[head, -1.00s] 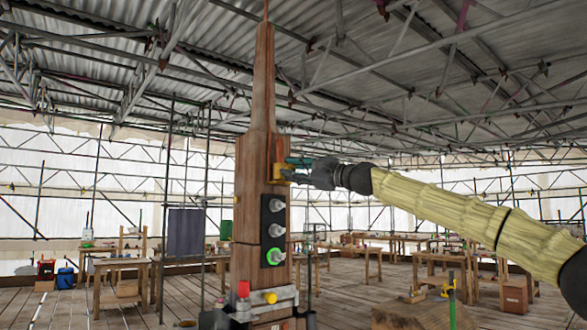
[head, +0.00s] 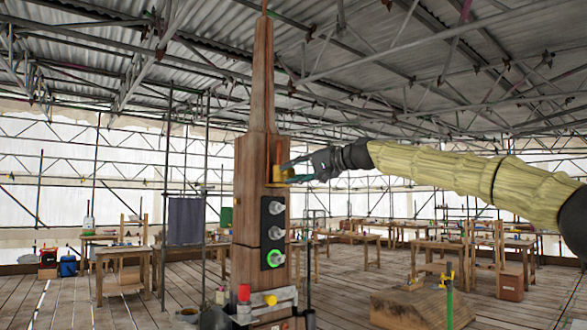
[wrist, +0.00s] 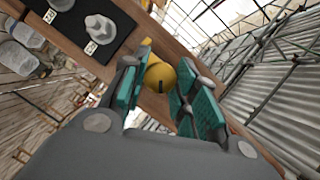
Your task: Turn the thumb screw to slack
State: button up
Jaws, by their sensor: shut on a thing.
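The wooden spire (head: 252,190) stands upright in the middle of the head view. A yellow thumb screw with a dark slot (wrist: 161,77) sits on its face in the wrist view, beside a yellow bracket (head: 278,172). My gripper (head: 288,170) reaches in from the right at that height. In the head view the fingers hide most of the screw.
A black panel (head: 264,234) with several grey knobs, the lowest ringed in green, is just below my gripper. A grey clamp (head: 270,304) with red and yellow knobs is at the spire's foot. Worktables stand behind.

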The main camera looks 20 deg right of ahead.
jog(key=n+h+p, duration=0.1)
jog(key=n+h, duration=0.1)
jog(key=n, duration=0.1)
jog(key=shift+r+n, duration=0.15)
jog(key=shift+n, duration=0.15)
jog(key=n+h, duration=0.2)
jog(key=n, duration=0.1)
jog(key=shift+a+n+h, duration=0.15)
jog(key=shift+n+h, duration=0.15)
dwell(0.3)
jog(key=o, duration=1)
jog(key=shift+s, duration=0.1)
